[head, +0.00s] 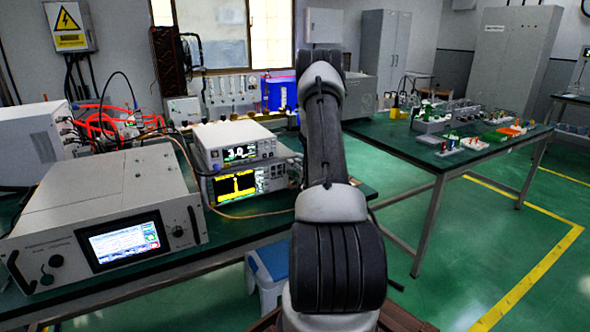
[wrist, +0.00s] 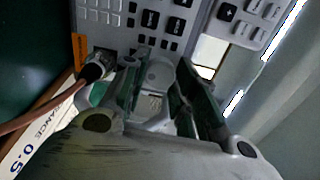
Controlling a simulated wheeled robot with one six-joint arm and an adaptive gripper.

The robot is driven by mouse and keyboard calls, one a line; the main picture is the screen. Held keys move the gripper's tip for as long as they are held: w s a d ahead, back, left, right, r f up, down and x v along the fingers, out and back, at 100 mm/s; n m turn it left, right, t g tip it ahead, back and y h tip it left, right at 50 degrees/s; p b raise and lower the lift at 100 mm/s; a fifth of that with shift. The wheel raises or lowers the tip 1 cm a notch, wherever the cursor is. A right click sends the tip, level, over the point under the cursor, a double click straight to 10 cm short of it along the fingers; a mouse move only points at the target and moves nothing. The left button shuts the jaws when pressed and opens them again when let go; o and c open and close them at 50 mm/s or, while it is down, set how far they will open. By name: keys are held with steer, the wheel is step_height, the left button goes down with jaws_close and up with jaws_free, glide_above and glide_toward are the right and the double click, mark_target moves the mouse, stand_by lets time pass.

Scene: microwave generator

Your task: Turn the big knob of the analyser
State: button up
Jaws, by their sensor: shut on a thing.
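The analyser (head: 273,172) is the lower unit of the two stacked instruments in the head view, with a yellow trace on its dark screen. Its grey front panel with dark buttons (wrist: 150,18) fills the top of the wrist view. My gripper (wrist: 158,68) is at the panel, its two dark fingers either side of the pale round big knob (wrist: 160,74) and shut on it. The fingers hide part of the knob, and its angle cannot be told. In the head view my arm hides the gripper and knob.
Another instrument (head: 238,139) sits on the analyser. A large generator box (head: 100,190) stands left on the green bench. A second bench (head: 400,135) is at the right.

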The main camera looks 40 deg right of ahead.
steer(key=o, duration=0.8)
steer(key=shift+c, duration=0.2)
steer(key=shift+s, duration=0.1)
steer(key=v, duration=1.1)
steer(key=shift+s+a, duration=0.2)
steer(key=shift+s, duration=0.2)
